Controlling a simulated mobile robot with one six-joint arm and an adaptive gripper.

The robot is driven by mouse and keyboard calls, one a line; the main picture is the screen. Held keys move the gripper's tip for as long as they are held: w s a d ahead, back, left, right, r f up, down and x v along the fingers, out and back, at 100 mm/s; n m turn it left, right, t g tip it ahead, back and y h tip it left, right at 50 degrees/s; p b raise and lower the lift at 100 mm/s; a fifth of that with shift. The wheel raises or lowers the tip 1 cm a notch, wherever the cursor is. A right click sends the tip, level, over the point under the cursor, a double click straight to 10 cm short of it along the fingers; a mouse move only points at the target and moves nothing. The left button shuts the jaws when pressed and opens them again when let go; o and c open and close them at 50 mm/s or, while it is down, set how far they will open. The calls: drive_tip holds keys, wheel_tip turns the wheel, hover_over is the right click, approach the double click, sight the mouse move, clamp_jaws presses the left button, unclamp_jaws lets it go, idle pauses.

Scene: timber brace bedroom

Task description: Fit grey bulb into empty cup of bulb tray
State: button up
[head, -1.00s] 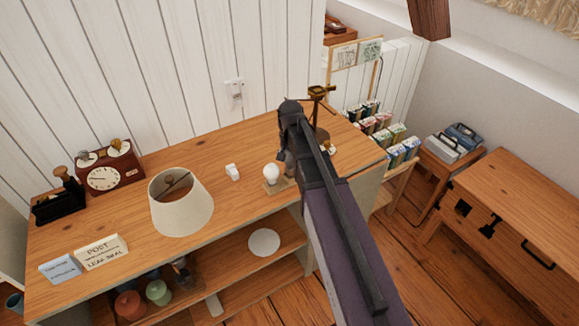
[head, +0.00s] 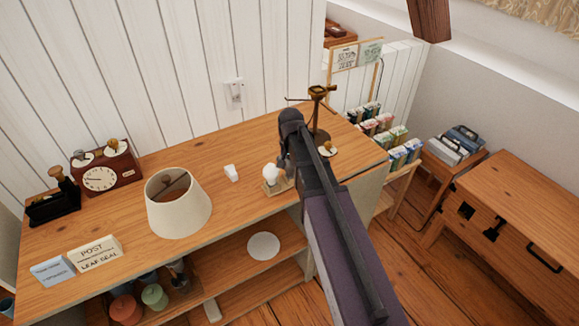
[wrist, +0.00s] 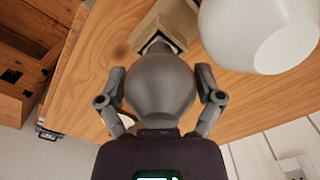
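My gripper (wrist: 161,82) is shut on the grey bulb (wrist: 160,90), with a finger on each side of its round body. The bulb's narrow end points at the dark opening of a cup in the wooden bulb tray (wrist: 172,24). The tip is at or just inside that opening; how deep it sits is hidden by the bulb's body. A white bulb (wrist: 258,30) stands at the other end of the tray, right beside the grey one. In the head view the white bulb (head: 270,173) and the tray (head: 275,187) show left of my arm, which hides most of my gripper.
The tray stands near the front edge of the wooden cabinet top (head: 120,225). A brass stand (head: 320,115) is close behind my arm. A white disc (head: 264,246) lies on the shelf below.

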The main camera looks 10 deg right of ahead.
drive_tip(key=shift+r, duration=0.15)
idle(0.4)
wheel_tip(320, 180, up, 12)
drive_tip(key=p, duration=1.2)
idle(0.7)
drive_tip(key=s+n, duration=0.5)
drive_tip(key=s, duration=1.1)
